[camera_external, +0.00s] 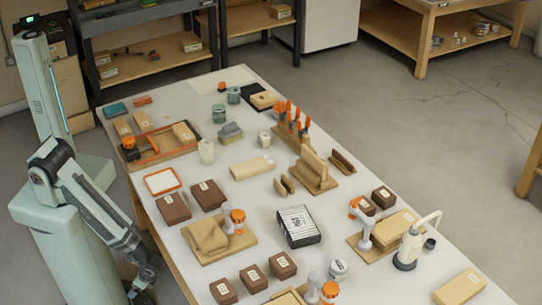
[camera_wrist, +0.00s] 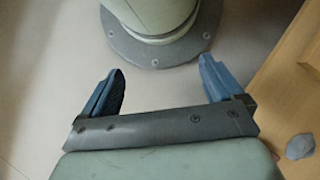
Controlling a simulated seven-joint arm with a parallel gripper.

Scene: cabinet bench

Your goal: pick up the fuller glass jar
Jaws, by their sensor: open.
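My gripper (camera_external: 143,284) hangs low beside the table's left edge, far from the jars. In the wrist view my gripper (camera_wrist: 161,67) is open and empty, its two blue-grey fingers wide apart above the floor.
The white table (camera_external: 262,190) is crowded with brown boxes (camera_external: 173,208), a wooden tray (camera_external: 160,150), a black-and-white box (camera_external: 298,226) and orange-handled tools (camera_external: 290,115). The wooden table side (camera_wrist: 290,75) is close on the right in the wrist view.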

